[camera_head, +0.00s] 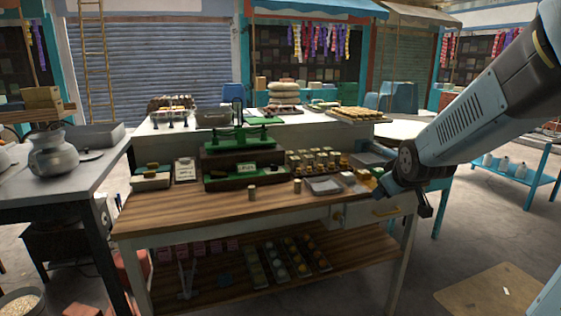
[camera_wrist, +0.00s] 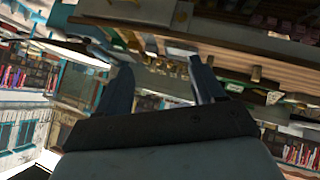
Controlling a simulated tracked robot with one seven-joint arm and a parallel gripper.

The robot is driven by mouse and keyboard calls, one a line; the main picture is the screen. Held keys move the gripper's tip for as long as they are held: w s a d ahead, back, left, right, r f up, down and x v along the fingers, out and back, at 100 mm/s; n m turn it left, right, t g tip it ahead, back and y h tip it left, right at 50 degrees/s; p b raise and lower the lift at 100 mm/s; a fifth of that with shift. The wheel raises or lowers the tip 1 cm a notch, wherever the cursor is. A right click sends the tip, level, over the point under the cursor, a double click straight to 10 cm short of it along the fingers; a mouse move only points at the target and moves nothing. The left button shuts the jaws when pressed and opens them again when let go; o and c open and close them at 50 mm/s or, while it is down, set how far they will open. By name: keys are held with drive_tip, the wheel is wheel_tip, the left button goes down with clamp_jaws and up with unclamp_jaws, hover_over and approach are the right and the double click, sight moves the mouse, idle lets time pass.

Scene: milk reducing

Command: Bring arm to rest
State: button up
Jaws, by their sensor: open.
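My arm comes in from the upper right in the head view. My gripper (camera_head: 402,190) is near the right end of the wooden counter (camera_head: 220,213), by its front right corner. In the wrist view my gripper (camera_wrist: 160,82) shows two dark fingers spread apart with nothing between them. The wrist view is tilted so that the counter and its shelf appear across the top. In the head view the fingertips are small and partly merge with the background, so I cannot tell whether they touch anything.
A green balance scale (camera_head: 240,142), a metal tray (camera_head: 324,185) and small blocks stand on the counter. A grey table with a metal pot (camera_head: 53,155) is at the left. A blue rack (camera_head: 516,172) stands at the right. The floor at the lower right is open, with a flat brown board (camera_head: 490,295).

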drive_tip(key=s+a+r+m+g, duration=0.2)
drive_tip(key=s+r, duration=0.1)
drive_tip(key=s, duration=0.8)
drive_tip(key=s+a+r+m+g, duration=0.2)
drive_tip(key=s+a+m, duration=0.1)
drive_tip(key=s, duration=0.9)
drive_tip(key=shift+r+y, duration=0.4)
